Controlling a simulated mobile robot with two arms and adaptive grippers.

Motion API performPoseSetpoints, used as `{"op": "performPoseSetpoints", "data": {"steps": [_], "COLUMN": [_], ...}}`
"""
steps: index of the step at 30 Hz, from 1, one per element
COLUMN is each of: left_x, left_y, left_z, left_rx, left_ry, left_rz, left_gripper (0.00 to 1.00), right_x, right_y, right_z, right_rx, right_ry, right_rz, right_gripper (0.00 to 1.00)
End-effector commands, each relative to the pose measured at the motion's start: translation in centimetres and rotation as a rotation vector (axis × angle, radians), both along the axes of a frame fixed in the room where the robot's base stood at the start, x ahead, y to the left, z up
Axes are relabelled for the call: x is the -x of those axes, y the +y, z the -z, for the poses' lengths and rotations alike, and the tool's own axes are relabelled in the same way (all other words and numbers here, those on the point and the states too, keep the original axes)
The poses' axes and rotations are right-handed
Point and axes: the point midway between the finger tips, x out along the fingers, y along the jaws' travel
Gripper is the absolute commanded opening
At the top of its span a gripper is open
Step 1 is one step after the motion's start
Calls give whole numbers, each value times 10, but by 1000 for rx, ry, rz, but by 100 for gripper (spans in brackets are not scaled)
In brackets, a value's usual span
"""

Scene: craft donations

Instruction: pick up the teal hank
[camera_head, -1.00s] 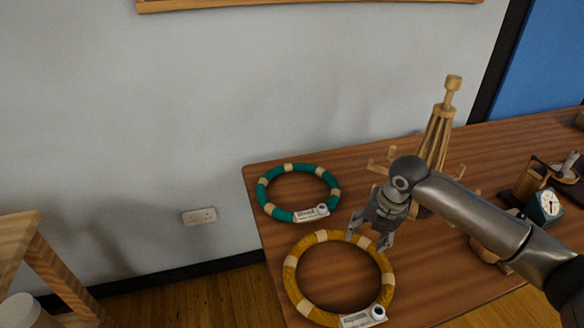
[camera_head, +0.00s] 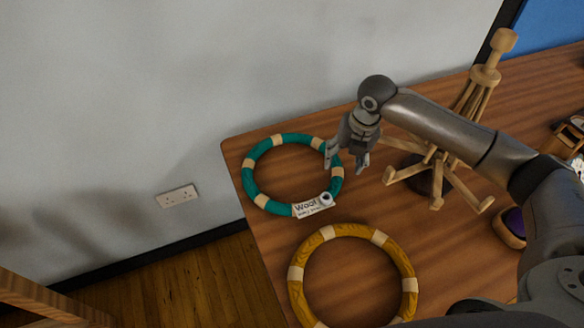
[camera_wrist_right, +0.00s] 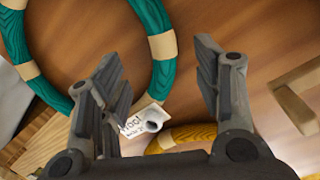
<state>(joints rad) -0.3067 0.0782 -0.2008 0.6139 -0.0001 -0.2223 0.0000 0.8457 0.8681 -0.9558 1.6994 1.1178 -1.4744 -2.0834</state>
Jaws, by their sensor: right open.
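The teal hank (camera_head: 255,186) is a ring with cream bands and a white label reading "Wool" (camera_head: 312,205). It lies flat on the wooden table near the left edge. My right gripper (camera_head: 346,168) is above the hank's right side, open and empty. In the right wrist view the hank (camera_wrist_right: 163,75) passes between and beyond the open fingers (camera_wrist_right: 165,85), with its label near the left finger. Whether the fingertips touch it I cannot tell. My left gripper is not in view.
A mustard hank (camera_head: 297,290) lies on the table (camera_head: 450,250) nearer me. A wooden stand with arms (camera_head: 440,165) is right of the gripper, behind my forearm. A purple item (camera_head: 513,225) sits at the right. A wall socket (camera_head: 177,196) is left of the table.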

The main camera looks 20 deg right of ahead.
Motion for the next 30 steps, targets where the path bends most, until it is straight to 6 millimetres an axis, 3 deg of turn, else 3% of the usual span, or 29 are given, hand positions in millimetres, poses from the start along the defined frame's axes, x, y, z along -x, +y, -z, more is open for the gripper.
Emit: {"op": "performPoseSetpoints", "data": {"steps": [15, 23, 30], "left_x": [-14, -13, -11], "left_y": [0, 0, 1], "left_z": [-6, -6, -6], "left_rx": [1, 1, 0], "left_ry": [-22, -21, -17], "left_rz": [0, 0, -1], "left_gripper": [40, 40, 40], "right_x": [-3, -3, -3], "right_y": [5, 5, 5], "right_z": [58, 62, 62], "right_rx": [0, 1, 1], "right_ry": [1, -2, -1], "right_rz": [0, -1, -1], "right_gripper": [59, 59, 32]}}
